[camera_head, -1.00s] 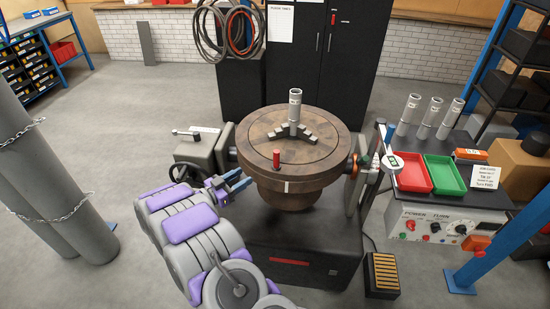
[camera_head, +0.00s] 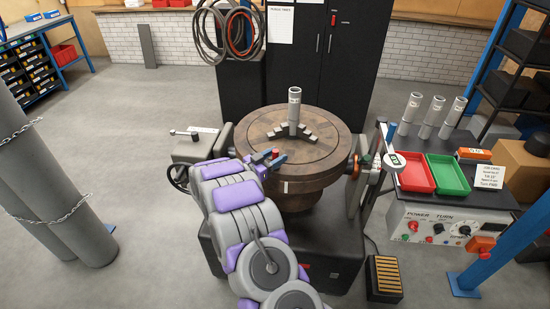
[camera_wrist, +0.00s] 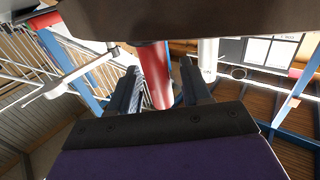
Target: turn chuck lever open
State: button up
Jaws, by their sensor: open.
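The chuck lever is a short red upright handle (camera_head: 275,152) at the front of the round brown turntable (camera_head: 322,159). In the wrist view, the red handle (camera_wrist: 155,76) stands between the two dark fingers of my gripper (camera_wrist: 160,88), which are apart. Whether either finger touches it cannot be told. The handle's base is hidden.
Right of the turntable, a bench holds a red tray (camera_head: 415,175), a green tray (camera_head: 447,175) and three grey tubes (camera_head: 428,118). A control box (camera_head: 440,225) with knobs is below. Grey posts with chains (camera_head: 50,190) stand at left. Floor between is clear.

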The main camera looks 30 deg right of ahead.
grip_shut()
dwell(0.5)
